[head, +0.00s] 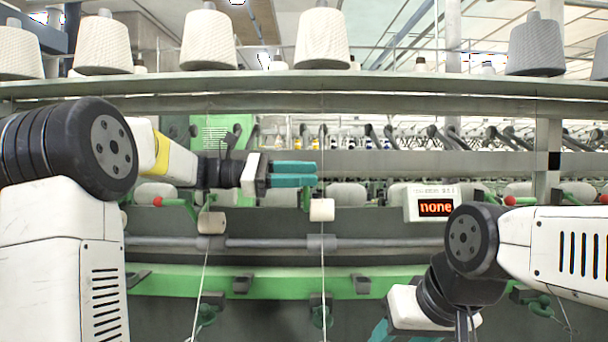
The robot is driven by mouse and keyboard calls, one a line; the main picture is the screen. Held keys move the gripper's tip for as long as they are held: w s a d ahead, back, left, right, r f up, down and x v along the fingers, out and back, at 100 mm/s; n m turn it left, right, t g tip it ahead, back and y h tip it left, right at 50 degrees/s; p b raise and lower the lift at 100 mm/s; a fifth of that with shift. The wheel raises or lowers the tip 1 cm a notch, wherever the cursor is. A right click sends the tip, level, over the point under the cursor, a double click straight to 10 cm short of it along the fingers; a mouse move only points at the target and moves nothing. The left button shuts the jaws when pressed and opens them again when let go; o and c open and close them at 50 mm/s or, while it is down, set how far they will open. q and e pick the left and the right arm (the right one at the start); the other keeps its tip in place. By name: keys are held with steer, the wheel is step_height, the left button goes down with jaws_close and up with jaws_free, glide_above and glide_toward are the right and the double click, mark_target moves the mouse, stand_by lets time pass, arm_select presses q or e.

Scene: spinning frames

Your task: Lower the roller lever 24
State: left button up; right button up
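I can read no number 24 on any lever. My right gripper (402,338) is low at the bottom edge, its teal fingers apart and their tips cut off.
Other levers with red knobs stand at left (157,201) and right (510,200). Another pale roller (211,222) hangs left. A display box (436,207) reads "none". A grey shaft (270,243) and green rail (275,285) cross below. Yarn cones (322,38) stand on the upper shelf (300,84).

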arm_select(q)
steer(key=a, duration=0.7)
steer(key=shift+a, duration=0.4)
steer(key=shift+a, duration=0.15)
steer(key=a, duration=0.8)
steer(key=shift+a, duration=0.35)
steer(key=shift+s+d, duration=0.1)
stand_by(0.6)
